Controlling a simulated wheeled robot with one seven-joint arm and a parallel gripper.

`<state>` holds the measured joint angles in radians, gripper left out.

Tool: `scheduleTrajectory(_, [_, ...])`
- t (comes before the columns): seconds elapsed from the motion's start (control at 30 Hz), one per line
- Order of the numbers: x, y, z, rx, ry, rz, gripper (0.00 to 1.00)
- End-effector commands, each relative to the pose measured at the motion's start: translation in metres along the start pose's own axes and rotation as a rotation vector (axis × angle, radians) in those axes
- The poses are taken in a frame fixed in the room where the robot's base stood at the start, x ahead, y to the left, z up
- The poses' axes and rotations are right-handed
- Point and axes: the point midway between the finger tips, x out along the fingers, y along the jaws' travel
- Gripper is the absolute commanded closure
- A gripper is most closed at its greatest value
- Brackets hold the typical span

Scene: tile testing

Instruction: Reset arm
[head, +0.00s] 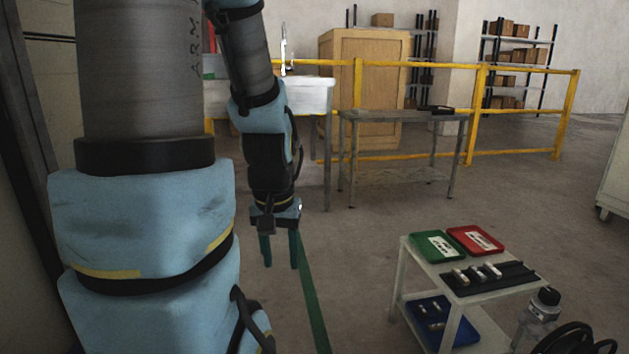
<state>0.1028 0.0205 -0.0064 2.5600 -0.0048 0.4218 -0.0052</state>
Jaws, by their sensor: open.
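My arm, in light blue and grey, fills the left side of the head view. My gripper (280,252) hangs pointing down left of centre, over the open floor. Its two dark green fingers are apart and nothing is between them. It touches nothing that I can see.
At the lower right a small white cart (412,262) carries a green tray (437,259), a red tray (487,249) and a black holder (515,284) with metal pieces. A blue tray (430,325) is below. Behind are a grey table (385,116) and a yellow railing (520,70).

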Motion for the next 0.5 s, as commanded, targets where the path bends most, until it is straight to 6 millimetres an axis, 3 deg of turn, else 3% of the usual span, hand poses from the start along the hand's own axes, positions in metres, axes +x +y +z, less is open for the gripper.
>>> scheduleTrajectory(0.03, [-0.034, 0.0, -0.005, 0.0, 0.0, 0.0, 0.52])
scheduleTrajectory(0.5, [-0.179, 0.001, -0.025, 0.0, 0.0, 0.0, 0.52])
